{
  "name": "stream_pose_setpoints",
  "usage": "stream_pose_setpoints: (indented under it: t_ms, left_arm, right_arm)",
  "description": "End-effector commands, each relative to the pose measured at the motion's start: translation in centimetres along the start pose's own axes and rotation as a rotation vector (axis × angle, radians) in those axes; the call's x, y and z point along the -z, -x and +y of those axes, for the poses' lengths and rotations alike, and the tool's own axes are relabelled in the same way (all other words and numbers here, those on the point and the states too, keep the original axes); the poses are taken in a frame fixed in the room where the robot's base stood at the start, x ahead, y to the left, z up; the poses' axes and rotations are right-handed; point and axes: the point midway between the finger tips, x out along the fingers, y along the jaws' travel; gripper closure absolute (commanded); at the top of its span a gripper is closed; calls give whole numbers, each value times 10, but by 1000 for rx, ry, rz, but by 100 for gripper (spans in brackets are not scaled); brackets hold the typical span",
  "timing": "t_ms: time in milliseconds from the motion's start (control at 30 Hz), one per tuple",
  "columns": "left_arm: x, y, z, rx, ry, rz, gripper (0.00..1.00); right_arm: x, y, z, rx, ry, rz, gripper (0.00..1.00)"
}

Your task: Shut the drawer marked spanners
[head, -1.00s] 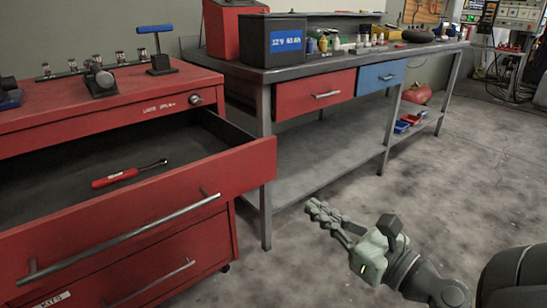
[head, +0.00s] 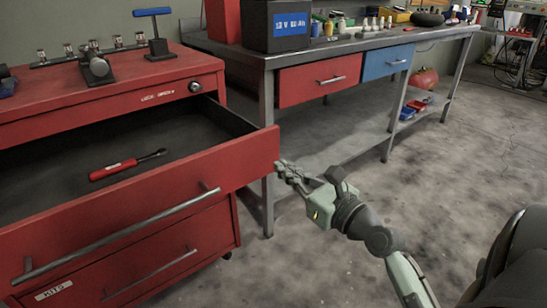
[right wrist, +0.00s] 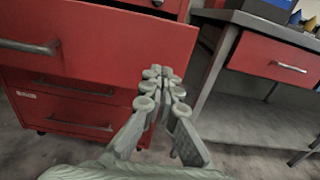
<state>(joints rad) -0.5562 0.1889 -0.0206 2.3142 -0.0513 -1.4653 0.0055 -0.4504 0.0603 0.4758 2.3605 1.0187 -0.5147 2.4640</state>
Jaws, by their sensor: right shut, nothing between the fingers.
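A red tool cabinet has its upper drawer (head: 150,205) pulled far out, with a long metal bar handle across its front. A red-handled tool (head: 125,165) lies inside on the dark drawer floor. I cannot read a spanners mark on this drawer front. My right gripper (head: 287,172) is shut and empty, with its fingertips close to the right end of the drawer front; I cannot tell whether they touch. In the right wrist view the shut fingertips (right wrist: 163,78) point at the red drawer front (right wrist: 110,45). My left gripper is not in view.
A shut drawer marked KITS (head: 150,265) is below the open one. A small rail with fittings (head: 95,60) stands on the cabinet top. A grey workbench (head: 350,45) with red and blue drawers stands behind to the right.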

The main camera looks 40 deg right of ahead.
Motion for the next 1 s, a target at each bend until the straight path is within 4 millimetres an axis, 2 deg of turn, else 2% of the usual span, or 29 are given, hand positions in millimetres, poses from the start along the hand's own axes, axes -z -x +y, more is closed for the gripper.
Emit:
stream_pose_setpoints:
  t_ms: [100,233,867,1000]
  left_arm:
    - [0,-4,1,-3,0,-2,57]
    - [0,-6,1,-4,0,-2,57]
    - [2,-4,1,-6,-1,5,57]
    - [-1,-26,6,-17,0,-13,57]
  right_arm:
    - [-1,-21,0,0,0,-3,100]
    - [0,-34,0,0,0,-1,100]
    - [-1,-46,-2,1,0,0,100]
    - [-4,-62,-6,1,0,-1,100]
